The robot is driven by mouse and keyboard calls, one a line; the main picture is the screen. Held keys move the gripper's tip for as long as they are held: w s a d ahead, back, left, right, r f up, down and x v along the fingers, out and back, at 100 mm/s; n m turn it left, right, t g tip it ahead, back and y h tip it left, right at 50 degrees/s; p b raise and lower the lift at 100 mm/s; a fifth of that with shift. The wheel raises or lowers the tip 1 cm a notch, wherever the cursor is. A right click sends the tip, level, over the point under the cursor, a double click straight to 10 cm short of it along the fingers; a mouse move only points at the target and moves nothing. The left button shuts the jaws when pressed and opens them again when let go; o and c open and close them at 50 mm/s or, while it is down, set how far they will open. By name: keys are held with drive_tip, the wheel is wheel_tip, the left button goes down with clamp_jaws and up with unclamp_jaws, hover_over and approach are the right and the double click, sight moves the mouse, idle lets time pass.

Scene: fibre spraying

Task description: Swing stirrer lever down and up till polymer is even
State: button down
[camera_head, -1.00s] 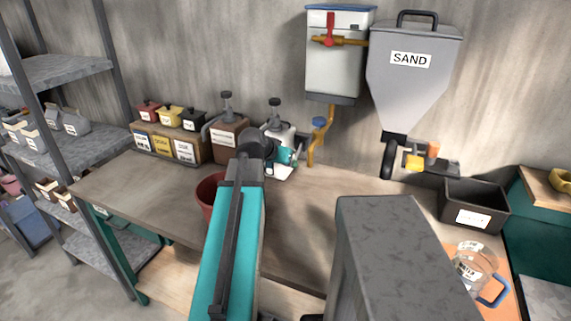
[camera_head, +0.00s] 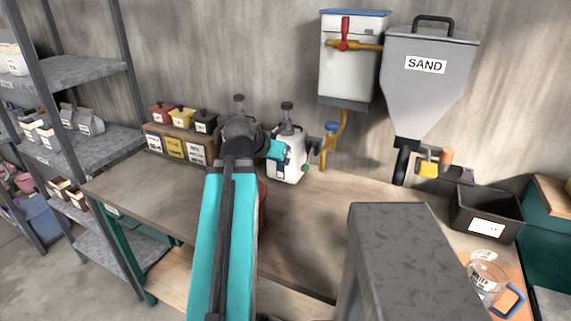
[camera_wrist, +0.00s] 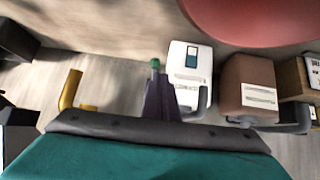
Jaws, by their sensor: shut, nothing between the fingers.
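A white dispenser jug with a dark pump top (camera_head: 288,172) stands on the bench near the wall, partly behind my arm. In the wrist view the jug (camera_wrist: 188,88) has a dark window on its face. A small green knob (camera_head: 305,168), seemingly the lever's end, sticks out at its right side. In the wrist view the green knob (camera_wrist: 154,64) shows just beyond my dark gripper fingers (camera_wrist: 158,80). The fingers are together and empty, beside the jug. I cannot tell whether they touch the knob. The polymer is not visible.
A brown container (camera_wrist: 248,88) stands next to the jug. A red pot (camera_head: 262,195) is mostly hidden behind my arm. A yellow pipe (camera_head: 333,140) comes down from the wall tank (camera_head: 350,65). A grey sand hopper (camera_head: 425,85) hangs to the right. The bench middle (camera_head: 310,240) is clear.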

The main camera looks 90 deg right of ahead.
drive_tip(key=shift+b+v, duration=0.55)
drive_tip(key=shift+v, duration=0.4)
drive_tip(key=shift+a+f, duration=0.1)
drive_tip(key=shift+w, duration=0.1)
